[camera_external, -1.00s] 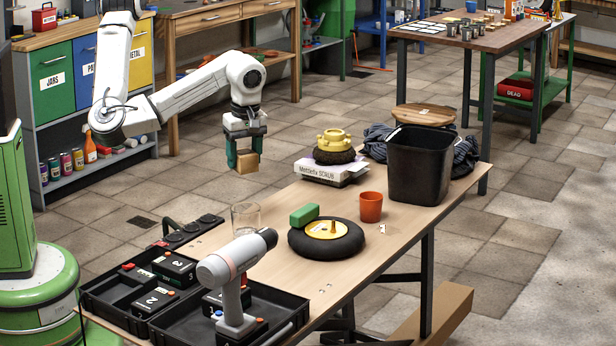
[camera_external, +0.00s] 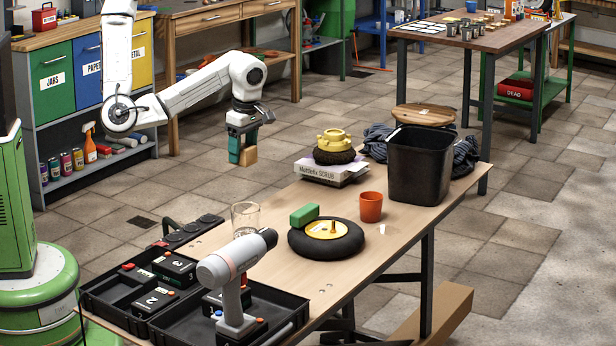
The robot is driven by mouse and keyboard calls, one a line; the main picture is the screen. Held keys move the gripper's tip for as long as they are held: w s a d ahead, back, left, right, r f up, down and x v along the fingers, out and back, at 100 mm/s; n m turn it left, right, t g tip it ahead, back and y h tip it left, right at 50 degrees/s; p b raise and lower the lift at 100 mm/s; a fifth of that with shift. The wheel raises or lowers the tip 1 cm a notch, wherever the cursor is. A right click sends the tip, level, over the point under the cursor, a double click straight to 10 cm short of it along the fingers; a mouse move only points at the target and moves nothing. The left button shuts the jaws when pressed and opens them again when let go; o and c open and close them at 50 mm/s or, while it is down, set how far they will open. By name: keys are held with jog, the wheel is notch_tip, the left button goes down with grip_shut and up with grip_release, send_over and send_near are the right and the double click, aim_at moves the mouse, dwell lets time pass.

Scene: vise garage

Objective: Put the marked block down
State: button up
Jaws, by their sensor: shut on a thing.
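My gripper (camera_external: 244,150) is shut on a small tan wooden block (camera_external: 249,156). It holds the block in the air, to the left of the workbench (camera_external: 405,222) in the picture. The mark on the block is too small to make out. Part of the block is hidden by the dark green finger.
On the workbench are a black wheel with a yellow hub (camera_external: 326,238), a green block (camera_external: 304,214), an orange cup (camera_external: 371,207), a clear glass (camera_external: 246,217), a black bin (camera_external: 420,164), a white box (camera_external: 331,170) and a drill (camera_external: 236,275). The right front is clear.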

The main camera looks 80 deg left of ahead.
jog(key=w+d+f, duration=0.1)
jog(key=w+f, duration=0.2)
jog(key=w, duration=0.1)
jog(key=w+d+f, duration=0.1)
jog(key=w+f, duration=0.1)
jog(key=w, duration=0.2)
jog(key=w+d+f+p, duration=0.1)
jog(key=w+f, duration=0.2)
jog(key=w, duration=0.1)
jog(key=shift+w+f, duration=0.2)
jog(key=shift+f, duration=0.15)
jog(key=shift+w+f, duration=0.25)
jog(key=shift+f, duration=0.1)
jog(key=f, duration=0.2)
jog(key=shift+w+d+f, duration=0.2)
jog(key=shift+w+f, duration=0.15)
jog(key=shift+f, duration=0.6)
jog(key=shift+f, duration=0.15)
jog(key=o, duration=1.1)
